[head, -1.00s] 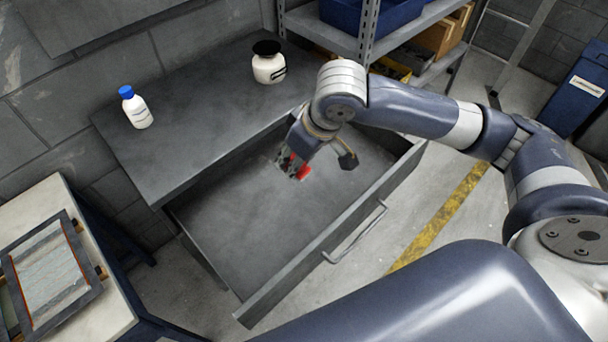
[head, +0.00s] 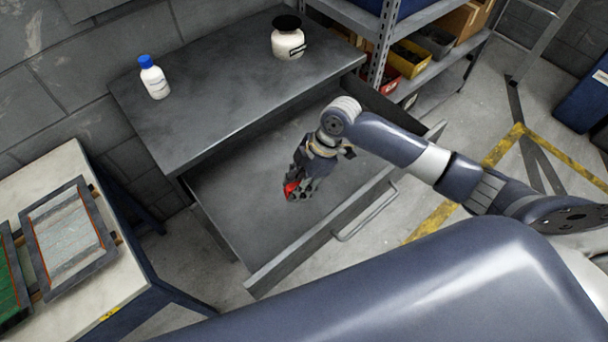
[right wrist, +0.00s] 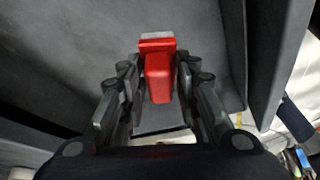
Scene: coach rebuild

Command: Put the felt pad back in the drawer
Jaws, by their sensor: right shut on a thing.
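The open drawer (head: 238,205) is pulled out under the dark grey worktop and looks empty apart from my right gripper's load. My right gripper (head: 294,194) is inside the drawer's outline, pointing down, and its fingers are shut on a red piece that I take to be the felt pad (head: 290,187). In the right wrist view the pad (right wrist: 158,78) is red with a pale grey strip at its far end, held between the two fingers (right wrist: 157,66). I cannot tell whether it touches the drawer floor. My left gripper is not in view.
A white bottle with a blue cap (head: 155,82) and a white jar with a black lid (head: 288,42) stand on the worktop (head: 215,80). A bench with framed screens (head: 66,238) is at the left. A shelf with bins (head: 408,58) stands at the back right.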

